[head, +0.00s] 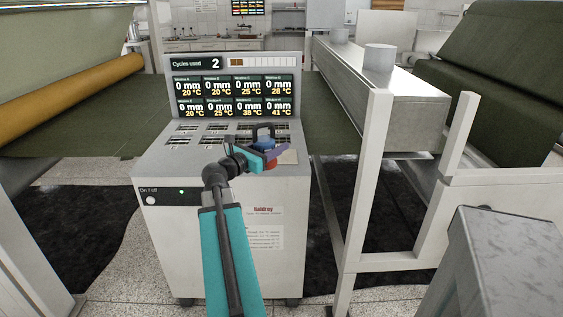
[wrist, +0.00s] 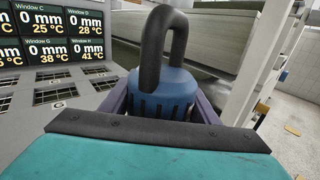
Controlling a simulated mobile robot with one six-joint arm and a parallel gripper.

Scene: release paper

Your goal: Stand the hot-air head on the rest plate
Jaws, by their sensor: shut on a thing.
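The hot-air head (head: 264,144) is a blue vented body with a black looped handle, upright over the right front part of the grey console's top. A red-orange part shows low beside it. It also shows large in the wrist view (wrist: 163,92), between the purple fingers. My gripper (head: 264,156) is shut on it; it also shows in the wrist view (wrist: 163,108). A small beige patch (head: 289,157) on the console top, just right of the head, may be the rest plate. Whether the head touches the console is hidden.
The console (head: 165,150) has several slotted windows on top and an upright display (head: 233,84) behind them. A white metal frame (head: 372,170) stands to the right. Rolls of green fabric (head: 505,60) lie beyond. A grey block (head: 510,255) is at front right.

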